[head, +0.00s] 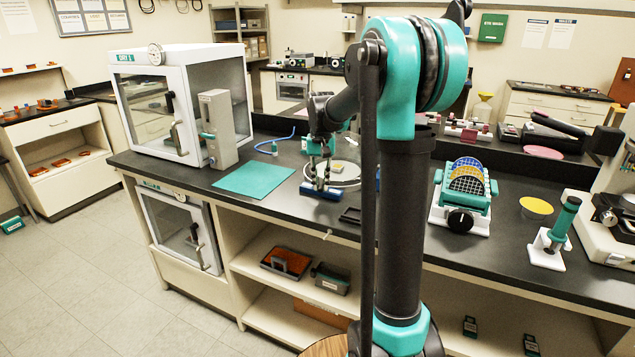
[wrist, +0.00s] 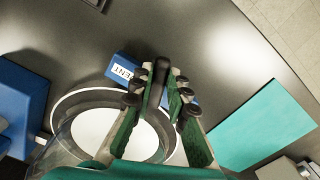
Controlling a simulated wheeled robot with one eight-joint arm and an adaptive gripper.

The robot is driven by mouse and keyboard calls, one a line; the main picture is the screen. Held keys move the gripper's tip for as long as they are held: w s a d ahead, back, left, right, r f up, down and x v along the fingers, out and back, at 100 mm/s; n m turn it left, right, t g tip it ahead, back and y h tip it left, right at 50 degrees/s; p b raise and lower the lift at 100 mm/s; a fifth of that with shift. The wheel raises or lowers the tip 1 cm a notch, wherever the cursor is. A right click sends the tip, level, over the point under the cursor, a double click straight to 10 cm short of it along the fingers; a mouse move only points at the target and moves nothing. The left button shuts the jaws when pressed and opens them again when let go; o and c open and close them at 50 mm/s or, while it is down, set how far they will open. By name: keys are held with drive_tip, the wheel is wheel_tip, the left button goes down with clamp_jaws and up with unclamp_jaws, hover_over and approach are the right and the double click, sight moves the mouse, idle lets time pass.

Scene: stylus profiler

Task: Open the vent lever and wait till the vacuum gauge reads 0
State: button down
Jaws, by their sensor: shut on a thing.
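The vent block (wrist: 124,69) is blue with a white label, partly cut off, reading "ENT"; it also shows in the head view (head: 322,191) at the bench's front. The dark vent lever (wrist: 161,72) rises from it. My gripper (wrist: 160,88) is shut on the lever, with green-padded fingers on either side. In the head view my gripper (head: 319,172) reaches down at the block. A round clear vessel with a pale plate (wrist: 115,135) stands beside the block. A round dial (head: 156,54) sits on the white cabinet; its reading is too small to tell.
A teal mat (head: 254,178) lies left of the block, with a grey upright box (head: 218,130) and white glass-fronted cabinet (head: 183,105) beyond. A wafer rack (head: 464,190) stands to the right. A small black tray (head: 350,215) lies near the bench's front edge.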

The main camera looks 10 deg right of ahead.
drive_tip(key=shift+d+n, duration=0.35)
drive_tip(key=shift+n, duration=0.55)
drive_tip(key=shift+d+n, duration=0.3)
drive_tip(key=shift+n, duration=0.6)
drive_tip(key=c, duration=1.5)
unclamp_jaws()
wheel_tip(320, 180, up, 12)
drive_tip(key=shift+s, duration=0.1)
